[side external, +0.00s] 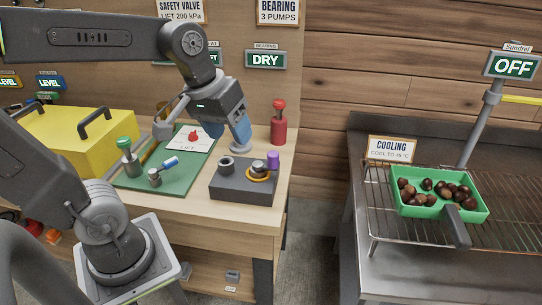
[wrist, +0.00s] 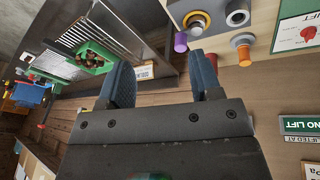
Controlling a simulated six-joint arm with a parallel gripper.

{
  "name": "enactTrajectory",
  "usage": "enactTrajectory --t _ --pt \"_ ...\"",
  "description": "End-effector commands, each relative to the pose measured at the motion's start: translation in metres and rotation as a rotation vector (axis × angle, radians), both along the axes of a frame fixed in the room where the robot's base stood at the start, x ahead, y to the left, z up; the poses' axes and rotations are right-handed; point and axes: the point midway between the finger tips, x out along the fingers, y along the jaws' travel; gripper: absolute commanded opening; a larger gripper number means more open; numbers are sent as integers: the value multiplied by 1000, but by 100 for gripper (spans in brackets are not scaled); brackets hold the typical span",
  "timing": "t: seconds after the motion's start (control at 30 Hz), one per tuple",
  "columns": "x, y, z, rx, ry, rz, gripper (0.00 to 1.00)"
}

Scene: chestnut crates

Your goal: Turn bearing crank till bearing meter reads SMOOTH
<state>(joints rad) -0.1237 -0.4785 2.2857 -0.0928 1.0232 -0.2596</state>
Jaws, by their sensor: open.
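The bearing meter (side external: 265,60) on the back panel reads DRY. A dark block (side external: 232,187) on the wooden bench carries a grey hollow cylinder, a yellow ring and an upright purple knob (side external: 273,160). The purple knob also shows in the wrist view (wrist: 180,42), beside the ring. I cannot tell for sure which part is the bearing crank. My gripper (side external: 227,137) is open and empty, with its blue fingers above the bench behind the block. In the wrist view the gap between the fingers (wrist: 162,78) holds nothing, and the knob lies beyond them.
A red bottle-like pump (side external: 279,128) stands behind the block. A green board (side external: 180,185) with small valves and a LIFT dial is left of it, near a yellow box (side external: 80,138). Across a gap, a green pan (side external: 425,210) of chestnuts rests on a wire rack.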

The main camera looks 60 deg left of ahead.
Motion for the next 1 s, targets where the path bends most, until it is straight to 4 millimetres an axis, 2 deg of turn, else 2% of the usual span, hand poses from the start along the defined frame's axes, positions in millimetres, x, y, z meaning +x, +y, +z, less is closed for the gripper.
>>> enactTrajectory --t 0.03,0.17,0.3,0.5,0.6,0.73,0.87,1.0 --pt "17 9 1 -49 54 103 59" --pt "57 32 1 -179 177 370 59" --pt "97 62 -6 -310 311 649 59" --pt "135 102 -24 -442 466 951 59" --pt "144 114 -30 -478 509 1031 59" --pt "148 119 -36 -493 532 1073 59" --pt "148 114 -46 -494 535 1074 59" --pt "148 104 -69 -493 536 1074 59"
